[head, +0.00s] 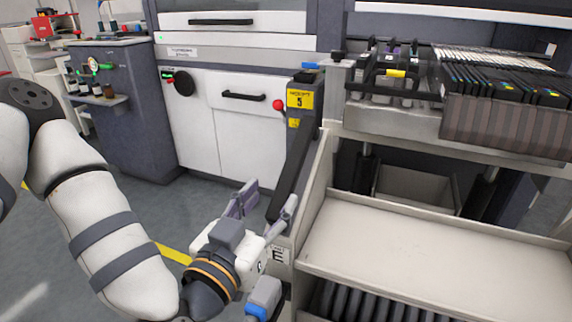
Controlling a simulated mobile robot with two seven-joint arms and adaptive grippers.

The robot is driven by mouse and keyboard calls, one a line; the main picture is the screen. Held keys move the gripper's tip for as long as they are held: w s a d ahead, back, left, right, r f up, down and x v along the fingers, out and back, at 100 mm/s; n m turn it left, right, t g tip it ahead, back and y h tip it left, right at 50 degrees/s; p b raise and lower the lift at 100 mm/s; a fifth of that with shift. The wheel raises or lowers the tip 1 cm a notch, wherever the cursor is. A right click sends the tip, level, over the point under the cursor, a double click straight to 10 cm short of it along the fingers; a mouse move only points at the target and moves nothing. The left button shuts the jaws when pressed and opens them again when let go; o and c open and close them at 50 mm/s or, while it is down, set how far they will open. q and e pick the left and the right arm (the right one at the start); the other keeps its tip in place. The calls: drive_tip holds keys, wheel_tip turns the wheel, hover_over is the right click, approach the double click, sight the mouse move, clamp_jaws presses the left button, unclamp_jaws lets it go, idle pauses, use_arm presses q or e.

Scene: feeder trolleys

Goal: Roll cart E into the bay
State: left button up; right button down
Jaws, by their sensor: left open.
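Cart E (420,245) is a beige trolley filling the right of the head view, with a white "E" label (278,254) on its near left corner. A bank of dark feeders (500,80) sits at its top, and dark rods show under its shelf. My left gripper (270,198) is open and empty at the cart's left side, just above the label. Its fingers are apart near a dark slanted post (293,170); I cannot tell if they touch anything. My right gripper is not in view. The bay and the cart's wheels cannot be made out.
A white and grey machine (240,120) stands behind, with a yellow "5" sign (300,99) and a red button (279,105). A dark cabinet with a bottle shelf (100,101) stands at left. Grey floor with a yellow line (172,254) is open at lower left.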

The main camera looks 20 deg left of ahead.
sight(288, 176)
use_arm(q)
drive_tip(key=w, duration=1)
drive_tip(key=shift+w+d+b, duration=0.25)
drive_tip(key=shift+w+b, duration=0.1)
drive_tip(key=shift+w, duration=0.05)
drive_tip(key=shift+c, duration=0.6)
clamp_jaws()
